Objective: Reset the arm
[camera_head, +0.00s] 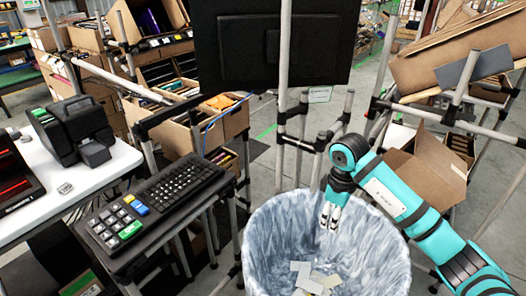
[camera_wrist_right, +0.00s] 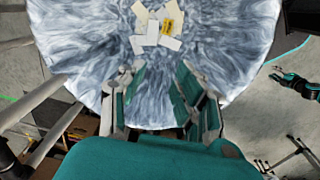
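My right arm reaches in from the right in the head view, teal and black. Its right gripper (camera_head: 330,216) points down over the lined bin (camera_head: 262,228), above the papers. In the right wrist view the two fingers of the right gripper (camera_wrist_right: 160,80) stand apart with nothing between them, so it is open and empty. A small teal and black gripper (camera_wrist_right: 292,82), seemingly my left one, shows at the right edge of the wrist view, too small to read. It is not in the head view.
Pale paper pieces (camera_head: 314,279) lie in the bin. A keyboard (camera_head: 160,205) stands left of it, and a black device (camera_head: 75,130) sits on a white table (camera_head: 20,215). An open carton (camera_head: 430,170) and metal posts stand behind my right arm.

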